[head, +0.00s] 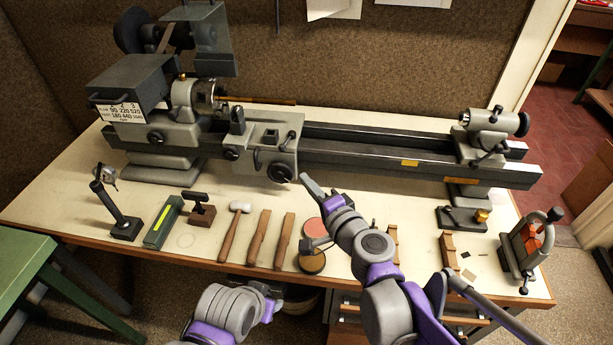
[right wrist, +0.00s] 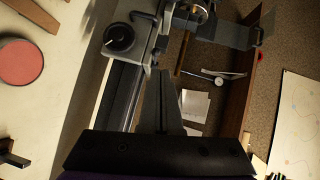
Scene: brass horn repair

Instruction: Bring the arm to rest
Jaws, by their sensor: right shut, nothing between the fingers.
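My right gripper (head: 307,180) reaches over the bench from the lower right. Its fingers are together and empty, in front of the lathe carriage (head: 270,140). In the right wrist view the shut fingers (right wrist: 166,75) point up the picture, beside the carriage and its black handwheel (right wrist: 118,38). I cannot tell whether they touch the lathe. My left arm (head: 235,308) is low in front of the bench edge. Its gripper end is small and dark, so its jaws are unclear.
The lathe bed (head: 400,155) runs along the bench, with a tailstock (head: 490,130) at the right. A mallet (head: 235,225), wooden tools and round tins (head: 334,232) lie along the front. A small vise (head: 530,245) stands at the right corner. A green table (head: 25,265) is at left.

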